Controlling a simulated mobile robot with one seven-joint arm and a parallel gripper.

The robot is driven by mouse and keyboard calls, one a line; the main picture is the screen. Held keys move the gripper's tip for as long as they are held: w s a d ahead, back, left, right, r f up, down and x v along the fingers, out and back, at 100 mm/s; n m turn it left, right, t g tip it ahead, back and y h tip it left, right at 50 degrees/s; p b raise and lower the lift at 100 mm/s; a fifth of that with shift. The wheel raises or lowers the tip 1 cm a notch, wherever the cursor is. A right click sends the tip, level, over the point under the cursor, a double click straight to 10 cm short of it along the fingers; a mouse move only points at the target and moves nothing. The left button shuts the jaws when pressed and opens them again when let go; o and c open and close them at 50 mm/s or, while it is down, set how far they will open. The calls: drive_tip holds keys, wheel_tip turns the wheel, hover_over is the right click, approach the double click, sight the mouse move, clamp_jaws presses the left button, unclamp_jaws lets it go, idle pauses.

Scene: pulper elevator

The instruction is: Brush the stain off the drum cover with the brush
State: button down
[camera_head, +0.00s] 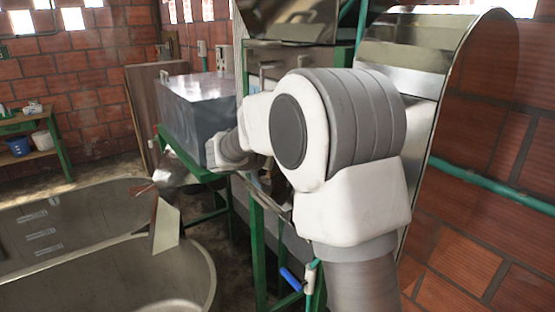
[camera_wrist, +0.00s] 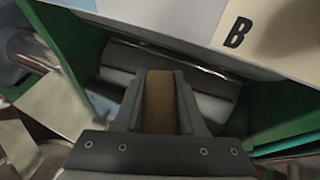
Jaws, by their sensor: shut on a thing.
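In the wrist view my gripper (camera_wrist: 160,78) is shut on a brown, wood-like piece, which appears to be the brush (camera_wrist: 159,103). Its bristles are not visible. A dark grey, rounded metal surface with a shiny upper edge, probably the drum cover (camera_wrist: 215,103), lies just beyond the fingertips. I cannot tell whether the brush touches it. No stain can be made out on its visible part; the fingers hide its middle. In the head view my arm blocks the gripper and the brush.
A pale panel marked B (camera_wrist: 262,38) overhangs the fingers, with green frame parts (camera_wrist: 285,108) close on the right. In the head view a grey metal box (camera_head: 195,100) stands left of my arm. Large round tanks (camera_head: 120,268) fill the lower left. A brick wall (camera_head: 500,200) bounds the right.

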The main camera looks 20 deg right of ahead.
drive_tip(key=shift+s+d+f+b, duration=0.1)
drive_tip(key=shift+s+d+b, duration=0.15)
drive_tip(key=shift+s, duration=0.4)
drive_tip(key=shift+s+d+f+b, duration=0.1)
drive_tip(key=shift+s+d+b, duration=0.15)
drive_tip(key=shift+s, duration=0.45)
drive_tip(key=shift+s+d+f+b, duration=0.15)
drive_tip(key=shift+s+b, duration=0.1)
drive_tip(key=shift+s, duration=0.4)
drive_tip(key=shift+s+d+r+b, duration=0.1)
drive_tip(key=shift+s+d+b, duration=0.1)
drive_tip(key=shift+s, duration=0.5)
drive_tip(key=shift+s+d+r+b, duration=0.15)
drive_tip(key=shift+s+d, duration=0.1)
drive_tip(key=shift+s, duration=0.5)
drive_tip(key=shift+s+d+r+b, duration=0.1)
drive_tip(key=shift+s+d, duration=0.1)
drive_tip(key=shift+s, duration=0.5)
drive_tip(key=shift+a, duration=0.1)
drive_tip(key=shift+a, duration=0.4)
